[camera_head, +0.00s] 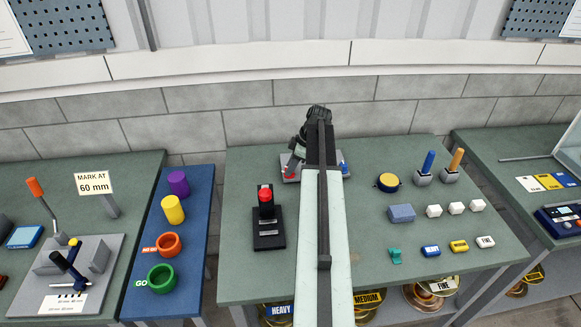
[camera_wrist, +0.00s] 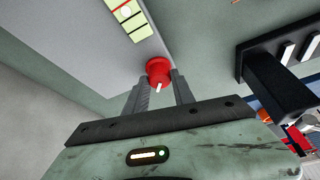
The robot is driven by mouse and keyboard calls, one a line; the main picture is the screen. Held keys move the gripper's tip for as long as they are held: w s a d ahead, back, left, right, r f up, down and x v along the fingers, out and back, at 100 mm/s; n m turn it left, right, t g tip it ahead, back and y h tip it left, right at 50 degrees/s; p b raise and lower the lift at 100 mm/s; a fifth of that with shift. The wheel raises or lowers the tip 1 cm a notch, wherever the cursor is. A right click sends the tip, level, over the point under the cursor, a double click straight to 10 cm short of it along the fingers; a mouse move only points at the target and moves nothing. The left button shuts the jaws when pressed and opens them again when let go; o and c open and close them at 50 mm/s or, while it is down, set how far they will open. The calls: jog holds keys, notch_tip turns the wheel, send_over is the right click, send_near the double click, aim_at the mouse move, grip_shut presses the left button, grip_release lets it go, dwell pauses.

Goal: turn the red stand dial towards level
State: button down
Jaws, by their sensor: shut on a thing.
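The red stand dial (camera_wrist: 158,68) is a round knob with a pale pointer mark on its near face, on the edge of a grey stand plate (camera_wrist: 88,40). My gripper (camera_wrist: 160,82) has its two fingers on either side of the dial and is shut on it. A yellow-green level strip (camera_wrist: 128,18) with a pale round spot lies on the plate at the top of the wrist view, partly cut off. In the head view, my arm hides most of the stand plate (camera_head: 289,178), with a red part (camera_head: 289,164) showing at its left.
A black post with a red top (camera_head: 265,195) stands left of my arm; its black stand (camera_wrist: 275,90) shows close on the right in the wrist view.

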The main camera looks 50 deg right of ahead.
aim_at(298, 176)
jog(key=c, duration=1.1)
grip_release()
jog(key=p+v, duration=0.7)
jog(key=v, duration=0.1)
jog(key=shift+w, duration=0.15)
jog(key=shift+a, duration=0.1)
